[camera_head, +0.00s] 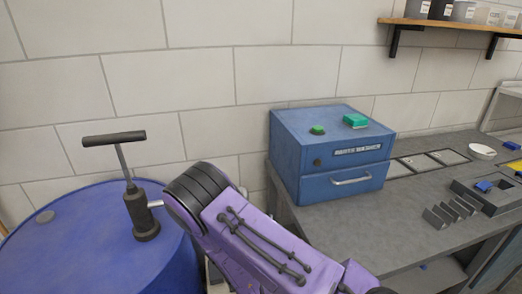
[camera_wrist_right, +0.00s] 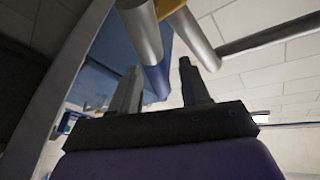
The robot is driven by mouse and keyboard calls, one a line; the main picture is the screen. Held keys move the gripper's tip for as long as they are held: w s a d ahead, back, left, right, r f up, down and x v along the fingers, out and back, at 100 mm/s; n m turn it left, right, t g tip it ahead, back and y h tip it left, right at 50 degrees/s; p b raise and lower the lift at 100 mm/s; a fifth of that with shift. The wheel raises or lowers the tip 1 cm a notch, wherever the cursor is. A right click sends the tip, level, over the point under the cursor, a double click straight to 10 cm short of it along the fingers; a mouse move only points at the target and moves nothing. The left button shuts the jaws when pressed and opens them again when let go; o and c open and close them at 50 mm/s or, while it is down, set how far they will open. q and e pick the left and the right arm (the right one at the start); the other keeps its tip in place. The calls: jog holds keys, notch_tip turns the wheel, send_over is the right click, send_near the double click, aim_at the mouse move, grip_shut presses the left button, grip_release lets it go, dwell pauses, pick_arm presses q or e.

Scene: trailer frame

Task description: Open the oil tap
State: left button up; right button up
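A dark hand pump (camera_head: 140,210) with a black T-handle (camera_head: 114,139) stands upright on a blue drum (camera_head: 75,235) at the left. A short silver pipe (camera_head: 155,204) leaves the pump to the right and passes behind my purple right arm. I cannot make out the tap in the head view. In the right wrist view, my right gripper (camera_wrist_right: 158,66) is open, its two dark fingers apart. Beyond them are two metal cylinders (camera_wrist_right: 138,25) and a small yellowish part (camera_wrist_right: 168,8). Nothing is visibly gripped. My arm hides the right gripper in the head view. My left gripper is not in view.
A blue parts washer (camera_head: 330,155) with green items on top stands on the grey workbench (camera_head: 385,235) right of my arm. The bench holds trays and small blue parts. A shelf (camera_head: 455,24) is on the tiled wall at upper right.

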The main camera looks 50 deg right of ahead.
jog(key=b+v, duration=0.2)
jog(key=v, duration=0.8)
jog(key=shift+s+a+b, duration=0.2)
jog(key=shift+a+b, duration=0.05)
jog(key=shift+b, duration=0.15)
jog(key=shift+f, duration=0.1)
